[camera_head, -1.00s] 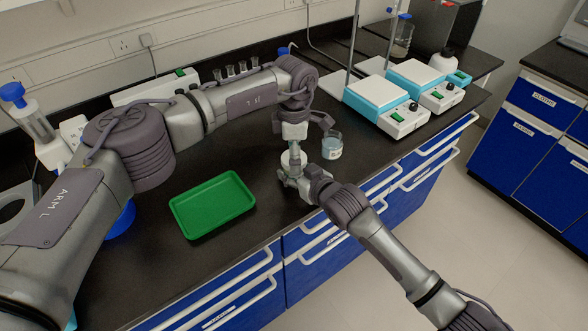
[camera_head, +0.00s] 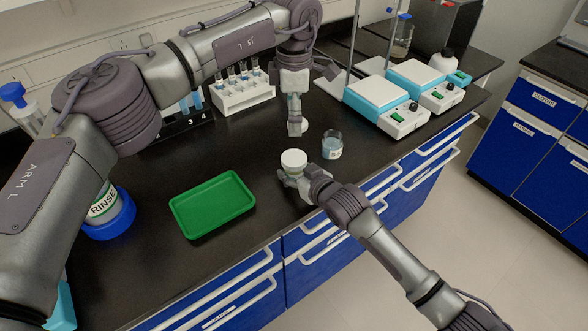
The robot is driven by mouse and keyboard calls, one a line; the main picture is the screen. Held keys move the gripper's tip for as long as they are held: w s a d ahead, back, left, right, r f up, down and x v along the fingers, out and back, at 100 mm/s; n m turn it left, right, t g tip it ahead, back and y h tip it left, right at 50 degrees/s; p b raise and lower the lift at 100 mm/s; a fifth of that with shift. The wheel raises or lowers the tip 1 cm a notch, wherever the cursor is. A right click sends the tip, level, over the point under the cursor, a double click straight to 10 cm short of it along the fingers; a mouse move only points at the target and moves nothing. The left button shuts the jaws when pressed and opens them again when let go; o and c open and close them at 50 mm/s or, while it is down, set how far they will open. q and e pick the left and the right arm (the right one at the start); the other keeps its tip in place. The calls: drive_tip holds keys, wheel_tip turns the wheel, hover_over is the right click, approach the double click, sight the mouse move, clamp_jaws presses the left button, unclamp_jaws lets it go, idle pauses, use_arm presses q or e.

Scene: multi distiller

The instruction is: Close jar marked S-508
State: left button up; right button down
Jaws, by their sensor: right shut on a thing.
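A small jar with a white round lid (camera_head: 293,158) on top stands upright near the bench's front edge. My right gripper (camera_head: 287,179) is shut on the jar's lower body from the front right. No marking on the jar can be read from here. My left gripper (camera_head: 295,130) points down over the bench behind the jar, apart from it. Its fingers look close together, but I cannot tell whether they are open or shut. A small white round thing (camera_head: 304,123) shows partly behind the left gripper's fingertips.
A beaker of bluish liquid (camera_head: 332,146) stands right of the jar. A green tray (camera_head: 212,204) lies to the left. A white test tube rack (camera_head: 243,96) is at the back. Two blue-and-white hotplates (camera_head: 372,98) stand at the right. A rinse bottle (camera_head: 104,207) stands at the left.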

drive_tip(key=shift+c, duration=1.5)
unclamp_jaws()
drive_tip(key=shift+s, duration=0.1)
drive_tip(key=v, duration=1.2)
drive_tip(key=shift+f, duration=0.1)
